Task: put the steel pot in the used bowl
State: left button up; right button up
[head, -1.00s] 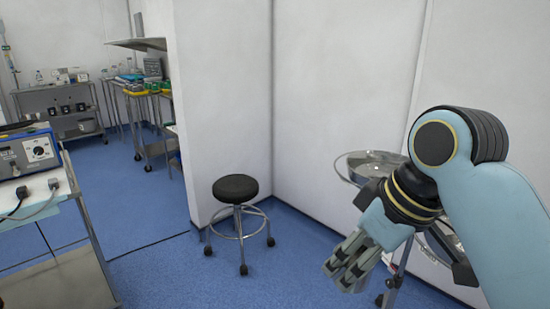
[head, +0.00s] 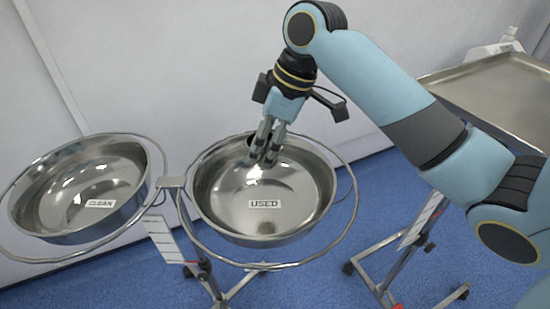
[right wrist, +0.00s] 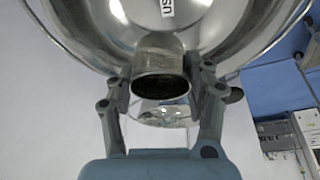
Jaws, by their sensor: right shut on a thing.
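My right gripper (head: 268,158) points down over the back part of the used bowl (head: 225,208), a shiny steel basin labelled USED in a ring stand. In the right wrist view its two fingers (right wrist: 163,90) are shut on the steel pot (right wrist: 160,58), a small cylinder with a dark round opening towards the camera. The used bowl (right wrist: 110,30) shows behind the pot there. In the head view the pot is mostly hidden behind the fingers. I cannot tell whether it touches the bowl. My left gripper is not in view.
A second steel basin labelled CLEAN (head: 115,165) stands to the left on the same stand. A steel tray table (head: 495,85) is at the right, behind my right arm. A white wall is close behind the bowls. Blue floor shows below.

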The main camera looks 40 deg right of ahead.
jog(key=w+d+n, duration=0.1)
jog(key=w+d, duration=0.1)
jog(key=d, duration=0.8)
jog(key=y, duration=0.1)
send_near(256, 205)
jog(key=shift+w+a+f, duration=0.2)
jog(key=shift+w+a, duration=0.55)
jog(key=shift+a+f, duration=0.15)
notch_tip(256, 205, down, 4)
jog(key=shift+s, duration=0.1)
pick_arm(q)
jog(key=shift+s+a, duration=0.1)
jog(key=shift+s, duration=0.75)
pick_arm(e)
jog(key=o, duration=1.1)
